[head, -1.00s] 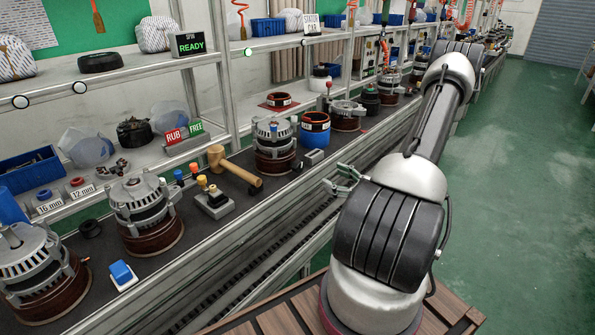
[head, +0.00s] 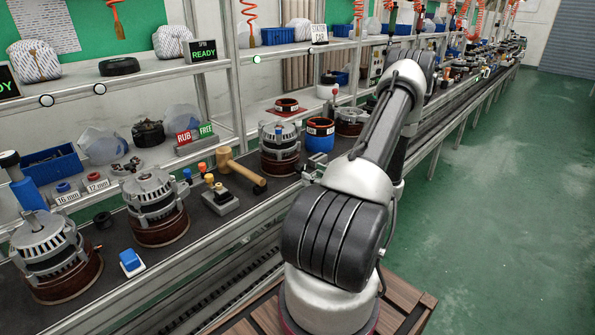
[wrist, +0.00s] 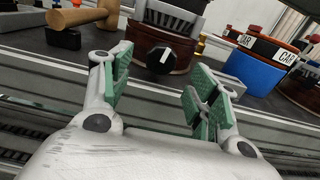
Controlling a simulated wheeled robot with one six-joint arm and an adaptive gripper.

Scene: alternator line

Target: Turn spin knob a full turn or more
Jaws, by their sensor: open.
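A black knob with a white mark (wrist: 161,57), which looks like the spin knob, sits at the front of an alternator in the wrist view. That alternator (head: 280,140), silver above and red-brown below, stands on the line in the head view, where I cannot make out the knob. My gripper (head: 313,170) is near the alternator's right side in the head view. In the wrist view my gripper (wrist: 160,85) is open and empty, its green-padded fingers apart. The knob lies beyond the fingertips, roughly centred between them, and is not touched.
A mallet (head: 240,170) lies left of the alternator. A blue container (head: 320,136) stands to its right. The rail along the line's front edge (wrist: 270,126) runs below the fingers.

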